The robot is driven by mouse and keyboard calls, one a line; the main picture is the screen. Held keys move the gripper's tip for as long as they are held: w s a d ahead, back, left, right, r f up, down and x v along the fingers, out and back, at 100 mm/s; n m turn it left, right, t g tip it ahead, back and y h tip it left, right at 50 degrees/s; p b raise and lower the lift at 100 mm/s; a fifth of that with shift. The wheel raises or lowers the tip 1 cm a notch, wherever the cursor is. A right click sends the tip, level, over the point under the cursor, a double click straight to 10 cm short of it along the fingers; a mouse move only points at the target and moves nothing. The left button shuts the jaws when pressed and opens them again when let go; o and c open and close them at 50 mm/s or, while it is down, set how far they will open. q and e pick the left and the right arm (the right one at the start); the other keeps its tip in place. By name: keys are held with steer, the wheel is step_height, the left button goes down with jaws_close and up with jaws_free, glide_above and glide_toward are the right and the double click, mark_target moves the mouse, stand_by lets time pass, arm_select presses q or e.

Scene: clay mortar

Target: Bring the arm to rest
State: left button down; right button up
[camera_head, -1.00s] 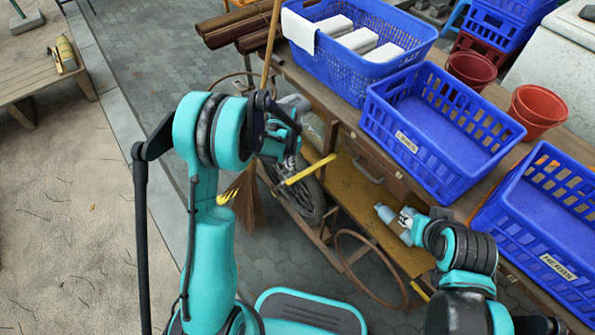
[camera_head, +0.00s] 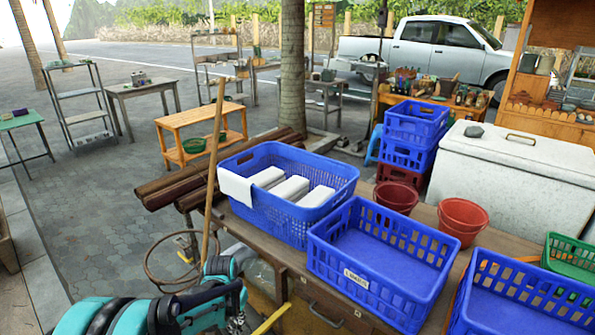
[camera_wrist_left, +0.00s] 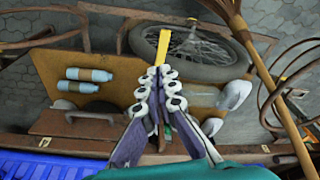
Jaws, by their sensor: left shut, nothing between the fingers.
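My left arm comes in low at the left of the head view. Its gripper (camera_head: 237,323) is at the bottom edge, beside the wooden cart, and only partly shows. In the left wrist view the fingers of this gripper (camera_wrist_left: 160,80) are together and empty. A yellow strip (camera_wrist_left: 178,48) shows just past the fingertips, in front of a spoked wheel (camera_wrist_left: 190,45). My right gripper is not in view.
Blue crates (camera_head: 375,255) and a basket with white blocks (camera_head: 290,200) stand on the cart top (camera_head: 290,262). A broom stick (camera_head: 213,165) rises close to my left gripper. Two bottles (camera_wrist_left: 84,80) lie on the cart's lower shelf. Open paving (camera_head: 110,220) lies to the left.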

arm_select(q)
steer(key=s+r+n+t, duration=0.2)
steer(key=s+r+t, duration=0.1)
steer(key=s+r, duration=0.9)
steer(key=s+r+n+t, duration=0.1)
steer(key=s+r+t, duration=0.1)
steer(key=s, duration=0.7)
steer(key=shift+d+r, duration=0.35)
